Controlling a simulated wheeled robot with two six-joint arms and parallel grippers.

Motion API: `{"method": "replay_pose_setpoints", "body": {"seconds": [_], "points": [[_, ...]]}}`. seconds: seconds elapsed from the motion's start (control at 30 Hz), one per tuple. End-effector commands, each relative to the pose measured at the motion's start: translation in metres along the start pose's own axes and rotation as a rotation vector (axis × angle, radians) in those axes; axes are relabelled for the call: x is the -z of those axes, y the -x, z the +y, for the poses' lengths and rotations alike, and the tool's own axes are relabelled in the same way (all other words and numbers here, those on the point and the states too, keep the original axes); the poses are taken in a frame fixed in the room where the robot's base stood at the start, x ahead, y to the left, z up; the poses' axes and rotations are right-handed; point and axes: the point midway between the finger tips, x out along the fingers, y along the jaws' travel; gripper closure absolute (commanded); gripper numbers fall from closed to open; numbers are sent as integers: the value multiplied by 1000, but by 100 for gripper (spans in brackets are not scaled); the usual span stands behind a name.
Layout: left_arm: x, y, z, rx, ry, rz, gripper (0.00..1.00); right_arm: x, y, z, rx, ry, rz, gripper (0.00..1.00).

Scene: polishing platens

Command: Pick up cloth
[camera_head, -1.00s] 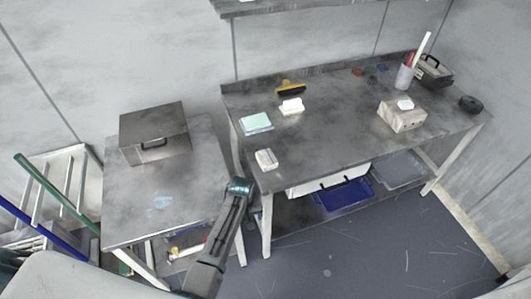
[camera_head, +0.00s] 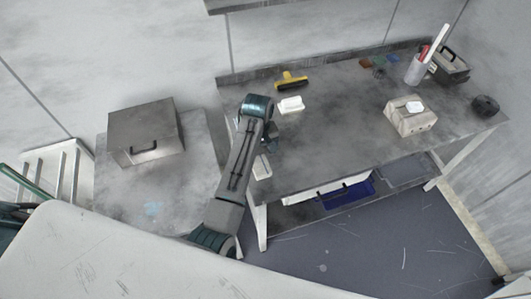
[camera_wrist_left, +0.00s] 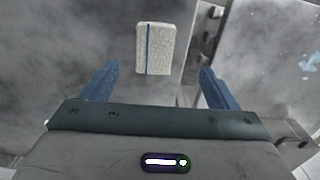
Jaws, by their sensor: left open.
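A folded white cloth with a thin blue stripe (camera_wrist_left: 155,48) lies on the workbench near its left edge in the left wrist view. In the head view it is the small pale pad (camera_head: 262,168), just right of my left arm. My left gripper (camera_wrist_left: 158,69) is open and empty, its two blue fingers apart, with the cloth ahead of and between them in the picture, not touched. In the head view the arm's wrist end (camera_head: 257,106) is over the bench's left part and the fingers cannot be seen. My right gripper is not in view.
The workbench (camera_head: 330,150) also holds a white block (camera_head: 291,105), a yellow-handled brush (camera_head: 291,80), a pale box (camera_head: 409,120), a cup (camera_head: 416,70) and a black round item (camera_head: 485,106). A lower left table (camera_head: 125,190) bears a metal case (camera_head: 146,132).

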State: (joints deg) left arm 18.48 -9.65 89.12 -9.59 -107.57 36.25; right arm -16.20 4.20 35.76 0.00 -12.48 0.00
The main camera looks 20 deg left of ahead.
Motion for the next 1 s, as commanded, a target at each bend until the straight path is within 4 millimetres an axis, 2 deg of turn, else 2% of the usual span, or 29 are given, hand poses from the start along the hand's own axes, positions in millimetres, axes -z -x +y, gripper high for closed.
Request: {"method": "replay_pose_setpoints", "body": {"seconds": [0.17, 0.3, 0.5, 0.63, 0.83, 1.0], "points": [[-1, -17, -1, 5, -1, -4, 18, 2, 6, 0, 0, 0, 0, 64], [0, -40, -1, 5, -1, -4, 18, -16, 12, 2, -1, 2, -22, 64], [0, -57, 0, 2, -1, -1, 18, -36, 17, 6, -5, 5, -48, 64], [0, -66, 2, 3, -1, -3, 18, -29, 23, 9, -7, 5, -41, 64], [2, -92, 5, 3, -1, -3, 18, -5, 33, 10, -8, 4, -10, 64], [2, -107, 6, 1, -1, -1, 18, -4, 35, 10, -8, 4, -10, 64]]}}
